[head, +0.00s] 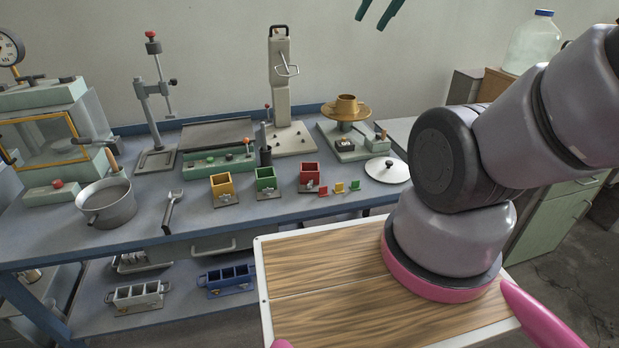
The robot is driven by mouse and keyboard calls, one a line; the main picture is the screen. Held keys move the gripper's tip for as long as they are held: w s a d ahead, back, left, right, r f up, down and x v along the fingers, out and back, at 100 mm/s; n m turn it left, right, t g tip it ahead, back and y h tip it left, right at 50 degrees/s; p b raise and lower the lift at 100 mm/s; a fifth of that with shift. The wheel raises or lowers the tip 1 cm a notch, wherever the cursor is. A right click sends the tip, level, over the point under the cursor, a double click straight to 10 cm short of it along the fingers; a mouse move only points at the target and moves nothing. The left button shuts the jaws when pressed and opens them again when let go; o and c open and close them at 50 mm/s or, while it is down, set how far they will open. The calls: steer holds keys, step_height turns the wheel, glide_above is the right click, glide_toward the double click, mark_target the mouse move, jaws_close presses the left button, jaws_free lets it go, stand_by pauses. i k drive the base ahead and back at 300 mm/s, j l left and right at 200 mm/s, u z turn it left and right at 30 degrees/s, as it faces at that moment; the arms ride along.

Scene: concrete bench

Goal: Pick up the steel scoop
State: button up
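A grey metal hand tool (172,210) lies on the blue bench, right of the metal pan; it is the likeliest steel scoop, but its small head could also be a wrench's. A brown-handled tool (113,161) stands at the back of the pan, its lower end hidden. My gripper (378,13) shows only as two dark teal fingertips at the top edge, in front of the wall. The fingertips are apart with nothing seen between them. The rest of the gripper is out of frame. It is high above the bench, well to the right of the grey tool.
The metal pan (108,207) stands left of the tool. Yellow (221,187), green (265,180) and red (309,177) boxes stand to its right. A stand (157,100) and a tall grey device (281,85) rise behind. A wooden-topped surface (330,285) is in front.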

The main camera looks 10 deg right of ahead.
mark_target(175, 195)
steer(key=i+u, duration=0.1)
steer(key=u, duration=0.25)
steer(key=i+u, duration=0.1)
steer(key=u, duration=0.3)
